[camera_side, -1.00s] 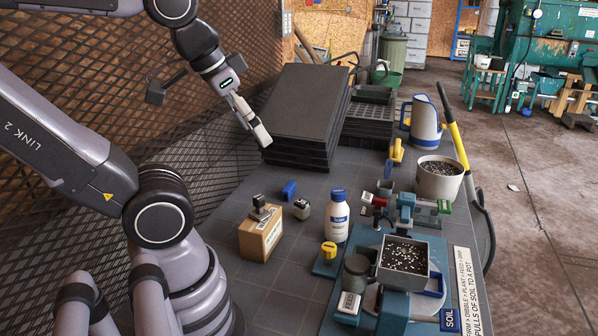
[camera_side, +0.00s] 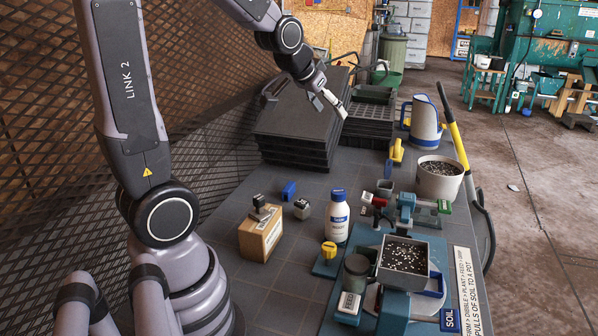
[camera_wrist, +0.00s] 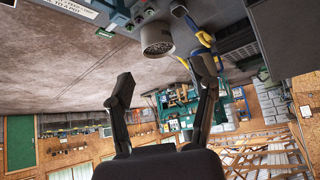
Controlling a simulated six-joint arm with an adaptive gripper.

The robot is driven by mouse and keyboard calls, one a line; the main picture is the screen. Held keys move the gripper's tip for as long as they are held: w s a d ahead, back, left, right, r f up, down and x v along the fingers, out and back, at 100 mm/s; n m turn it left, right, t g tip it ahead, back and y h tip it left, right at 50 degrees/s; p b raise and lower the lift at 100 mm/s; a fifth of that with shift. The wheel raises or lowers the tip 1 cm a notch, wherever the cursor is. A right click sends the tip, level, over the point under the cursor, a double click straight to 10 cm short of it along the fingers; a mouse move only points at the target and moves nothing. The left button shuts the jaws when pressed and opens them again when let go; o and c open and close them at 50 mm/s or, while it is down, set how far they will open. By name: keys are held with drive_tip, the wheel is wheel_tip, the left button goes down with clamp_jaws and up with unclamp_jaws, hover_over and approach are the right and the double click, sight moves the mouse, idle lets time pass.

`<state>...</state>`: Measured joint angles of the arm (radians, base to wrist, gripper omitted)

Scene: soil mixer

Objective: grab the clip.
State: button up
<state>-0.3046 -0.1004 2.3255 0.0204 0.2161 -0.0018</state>
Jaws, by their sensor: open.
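My gripper (camera_side: 331,107) is in the side view, high above the bench's far part, near the stacked black trays and apart from them. In the wrist view its two fingers (camera_wrist: 164,68) are spread with nothing between them. I cannot tell for sure which thing is the clip. A small blue piece (camera_side: 289,190) lies on the bench in front of the trays. A yellow and blue piece (camera_side: 397,151) stands farther right, near the grey pot. My gripper is well apart from both.
Black trays (camera_side: 297,118) are stacked at the back. A wooden block (camera_side: 260,237), a white bottle (camera_side: 337,220), a pot of soil (camera_side: 438,179) and a soil box on a blue fixture (camera_side: 404,262) crowd the front and right. A mesh wall (camera_side: 215,75) stands at left.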

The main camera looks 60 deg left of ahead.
drive_tip(key=w+a+f+n+y, duration=0.2)
drive_tip(key=w+a+f, duration=0.4)
drive_tip(key=a, duration=0.3)
drive_tip(key=n+t+y, duration=0.1)
drive_tip(key=n+y, duration=0.3)
hover_over(288, 188)
drive_tip(key=s+d, duration=0.2)
drive_tip(key=f, duration=2.2)
drive_tip(key=shift+w+a+f, duration=0.15)
drive_tip(key=shift+a+f, duration=0.1)
wheel_tip(288, 188, down, 7)
drive_tip(key=shift+r, duration=0.2)
drive_tip(key=shift+x, duration=1.15)
drive_tip(key=shift+w+a+f, duration=0.2)
drive_tip(key=shift+w+f, duration=0.05)
drive_tip(key=c, duration=0.9)
